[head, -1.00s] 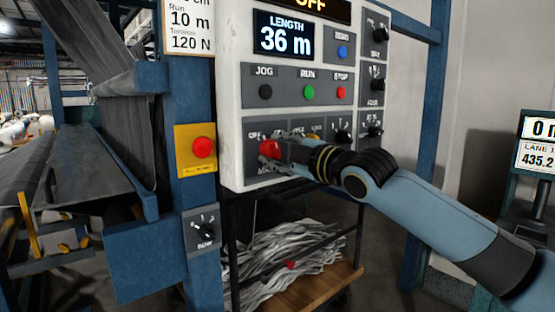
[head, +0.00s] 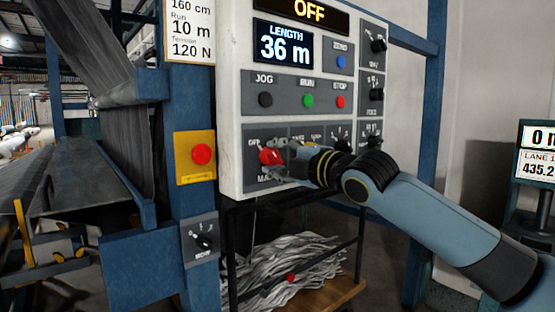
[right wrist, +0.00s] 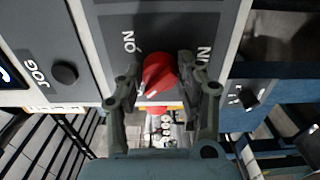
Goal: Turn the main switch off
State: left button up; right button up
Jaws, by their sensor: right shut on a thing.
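The main switch is a red rotary knob (head: 270,157) at the lower left of the grey-white control panel. It also shows in the right wrist view (right wrist: 158,72), with an ON-like label beside it. My right gripper (head: 276,157) reaches it from the right, with its fingers on either side of the knob and shut on it. The knob looks tilted in the head view. The fingers hide part of it and its labels, so its exact setting is hard to read. My left gripper is not in view.
The panel's top display (head: 309,12) reads OFF, and the length display (head: 284,43) reads 36 m. Black, green and red buttons sit above the switch. A red button on a yellow plate (head: 195,172) is to the left. A cart with grey strips (head: 280,270) stands below.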

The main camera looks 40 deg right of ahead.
jog(key=shift+f, duration=0.1)
jog(key=o, duration=1.2)
jog(key=shift+c, duration=0.2)
jog(key=s, duration=0.7)
jog(key=shift+s+d, duration=0.25)
jog(key=shift+d, duration=0.05)
